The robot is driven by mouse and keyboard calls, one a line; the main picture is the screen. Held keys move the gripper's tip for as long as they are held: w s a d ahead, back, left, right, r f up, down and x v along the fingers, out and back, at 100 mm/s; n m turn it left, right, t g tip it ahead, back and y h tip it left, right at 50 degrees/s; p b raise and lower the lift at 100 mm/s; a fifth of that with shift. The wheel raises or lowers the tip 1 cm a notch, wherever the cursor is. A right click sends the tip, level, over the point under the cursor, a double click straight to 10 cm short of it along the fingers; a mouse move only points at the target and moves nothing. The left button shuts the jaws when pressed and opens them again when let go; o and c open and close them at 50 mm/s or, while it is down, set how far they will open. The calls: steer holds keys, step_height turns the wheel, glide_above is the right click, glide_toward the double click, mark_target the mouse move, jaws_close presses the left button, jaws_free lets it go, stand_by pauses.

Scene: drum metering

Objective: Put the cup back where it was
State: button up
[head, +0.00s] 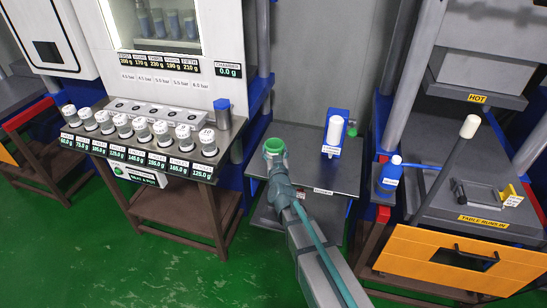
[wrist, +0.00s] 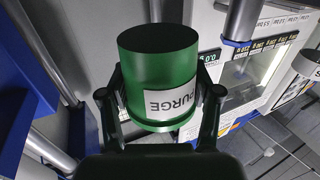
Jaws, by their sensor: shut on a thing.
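The green cup (head: 274,147) has a white label reading PURGE and also shows in the wrist view (wrist: 155,65). My gripper (head: 276,160) is shut on the cup, with one finger on each side of it in the wrist view. The cup is over the left part of the grey side table (head: 335,174) in the head view. I cannot tell whether its base touches the tabletop. The cup's inside looks dark in the wrist view, and its contents cannot be made out.
A white bottle in a blue stand (head: 334,133) is on the table's back right. A small label (head: 323,191) is on its front edge. A rack of labelled jars (head: 140,130) and a metal cylinder with a blue lid (head: 222,113) are left. A press (head: 470,190) stands right.

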steer(key=f, duration=0.1)
steer(key=w+f, duration=0.1)
steer(key=f, duration=0.1)
steer(key=shift+a+f, duration=0.15)
steer(key=shift+a, duration=0.05)
steer(key=shift+s+f, duration=0.1)
steer(key=shift+f, duration=0.35)
steer(key=shift+f, duration=0.2)
steer(key=o, duration=1.2)
steer(key=shift+o, duration=0.2)
steer(key=shift+r, duration=0.1)
